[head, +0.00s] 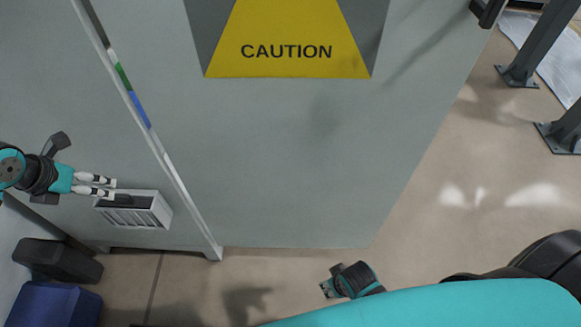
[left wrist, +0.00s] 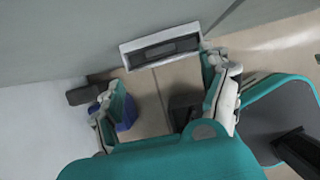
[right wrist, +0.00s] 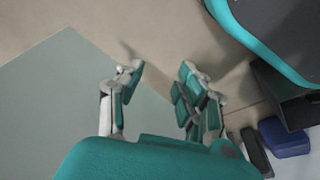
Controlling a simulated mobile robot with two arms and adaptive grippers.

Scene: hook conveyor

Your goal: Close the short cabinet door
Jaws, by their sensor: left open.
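A grey cabinet door (head: 300,150) with a yellow CAUTION label (head: 287,45) fills the middle of the head view. A black handle (head: 488,10) shows at its upper right. Left of its pale edge is a grey panel (head: 60,95) with a white vent (head: 135,210). I cannot tell how far the door stands open. My left gripper (head: 112,188) is open and empty beside the vent, which also shows ahead in the left wrist view (left wrist: 160,48). My right gripper (head: 327,287) is low, just below the door's bottom edge; in the right wrist view its fingers (right wrist: 160,80) are apart and empty.
A blue box (head: 55,303) and a dark block (head: 57,260) stand on the floor at lower left. Dark metal posts (head: 540,45) stand at upper right. The beige floor (head: 460,190) right of the door is clear.

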